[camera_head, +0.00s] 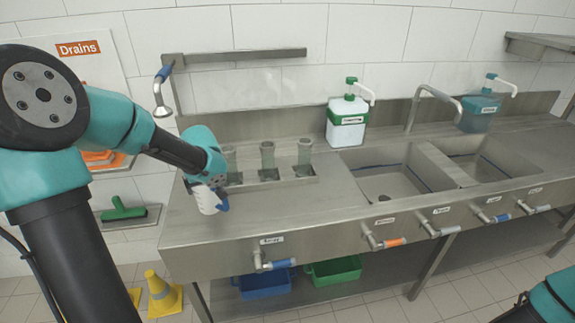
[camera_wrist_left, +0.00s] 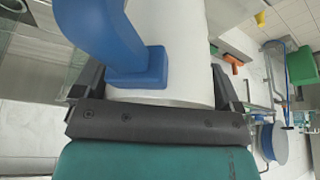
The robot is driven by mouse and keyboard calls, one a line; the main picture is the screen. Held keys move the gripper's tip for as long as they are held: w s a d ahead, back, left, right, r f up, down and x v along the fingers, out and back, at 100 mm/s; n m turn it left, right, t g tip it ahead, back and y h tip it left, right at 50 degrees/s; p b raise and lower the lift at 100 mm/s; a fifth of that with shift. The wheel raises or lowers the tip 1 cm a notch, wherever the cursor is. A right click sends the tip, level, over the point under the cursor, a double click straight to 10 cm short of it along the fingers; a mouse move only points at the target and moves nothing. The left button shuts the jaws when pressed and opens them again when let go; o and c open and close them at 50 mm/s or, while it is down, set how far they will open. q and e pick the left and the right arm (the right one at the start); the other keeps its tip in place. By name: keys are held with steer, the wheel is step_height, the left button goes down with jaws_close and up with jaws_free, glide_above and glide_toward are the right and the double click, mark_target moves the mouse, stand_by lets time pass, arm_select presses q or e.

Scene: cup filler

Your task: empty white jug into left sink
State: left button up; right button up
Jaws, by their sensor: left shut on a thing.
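The white jug (camera_head: 207,199) with a blue handle is at the left end of the steel counter, near its front edge. In the left wrist view the jug (camera_wrist_left: 172,35) fills the middle, with its blue handle (camera_wrist_left: 120,45) towards me. My left gripper (camera_wrist_left: 155,88) is shut on the jug, one finger on each side. In the head view my left gripper (camera_head: 210,184) partly hides it. What is inside the jug cannot be seen. The left sink (camera_head: 385,184) is an open basin right of the jug. My right gripper is not in view.
Several glass cylinders (camera_head: 267,160) stand in a tray just behind the jug. A green-and-white dispenser (camera_head: 347,121) stands behind the left sink, and a tap (camera_head: 418,105) rises behind the sinks. The right sink (camera_head: 478,160) is farther right. The counter front between jug and sink is clear.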

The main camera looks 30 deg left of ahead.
arm_select(q)
steer(key=w+d+r+m+h, duration=0.1)
steer(key=w+d+r+m, duration=0.1)
steer(key=d, duration=0.8)
steer(key=w+d+r+m+t+h, duration=0.1)
steer(key=w+d+r+m, duration=0.2)
steer(key=d, duration=0.8)
steer(key=w+d+r+m+t+h, duration=0.1)
steer(key=w+d+r+m, duration=0.2)
steer(key=w+d+m, duration=0.3)
steer(key=d, duration=0.5)
steer(key=shift+r+m+h, duration=0.2)
steer(key=shift+m+h, duration=0.1)
steer(key=shift+h, duration=0.1)
steer(key=shift+w, duration=0.1)
